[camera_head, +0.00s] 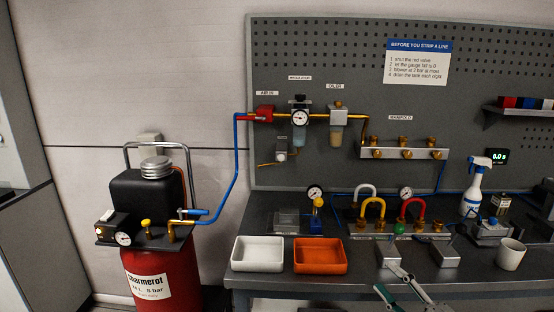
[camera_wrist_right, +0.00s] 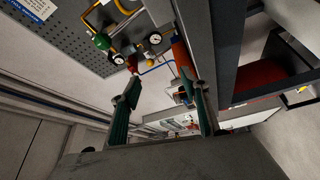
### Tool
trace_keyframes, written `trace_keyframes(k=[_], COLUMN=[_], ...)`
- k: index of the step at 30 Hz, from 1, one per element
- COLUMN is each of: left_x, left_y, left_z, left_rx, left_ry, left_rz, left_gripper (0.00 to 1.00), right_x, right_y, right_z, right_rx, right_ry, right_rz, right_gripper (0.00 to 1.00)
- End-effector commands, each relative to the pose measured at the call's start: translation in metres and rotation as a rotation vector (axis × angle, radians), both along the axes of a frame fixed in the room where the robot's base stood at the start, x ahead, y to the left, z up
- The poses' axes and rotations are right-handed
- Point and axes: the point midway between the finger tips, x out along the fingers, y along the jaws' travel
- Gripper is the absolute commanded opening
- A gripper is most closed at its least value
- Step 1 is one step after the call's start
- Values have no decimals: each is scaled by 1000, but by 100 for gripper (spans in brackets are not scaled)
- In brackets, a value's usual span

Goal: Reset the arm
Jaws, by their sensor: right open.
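My right gripper (camera_head: 391,281) shows at the lower edge of the head view, in front of the bench, with its two green-padded fingers apart. In the right wrist view the same gripper (camera_wrist_right: 159,88) has its fingers spread, with nothing between the tips. It looks tilted against the bench and pegboard. I see no left gripper in either view.
The grey bench (camera_head: 465,277) carries a white tray (camera_head: 258,266), an orange tray (camera_head: 320,269), a white mug (camera_head: 510,255) and a spray bottle (camera_head: 473,190). A red tank (camera_head: 170,275) stands left. The pegboard (camera_head: 350,75) rises behind.

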Motion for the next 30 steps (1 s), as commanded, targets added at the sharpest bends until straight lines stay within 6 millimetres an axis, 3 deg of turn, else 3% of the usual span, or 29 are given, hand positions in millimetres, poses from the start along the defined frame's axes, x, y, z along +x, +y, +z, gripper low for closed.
trace_keyframes(k=[1, 6, 9, 12, 15, 19, 30], left_x=[0, 0, 0, -1, -1, -1, -1], left_y=[0, 0, -1, -1, -1, -1, -1], left_z=[0, 0, 0, 0, 0, -1, -1], left_rx=[-1, -1, -1, -1, -1, -1, -1], left_ry=[0, 1, 1, 1, 1, 2, 2], left_rz=[1, 1, 1, 1, 1, 1, 1], left_gripper=[28, 28, 28, 28, 28, 28, 28], right_x=[-20, -93, -142, -187, -221, -244, -247], right_y=[8, 30, 45, 60, 71, 79, 81], right_z=[-38, -143, -194, -230, -253, -267, -269], right_rx=[113, 454, 625, 759, 853, 917, 926], right_ry=[108, 448, 630, 779, 881, 950, 960], right_rz=[-34, -173, -261, -340, -400, -441, -446], right_gripper=[45, 45, 45, 45, 45, 45, 45])
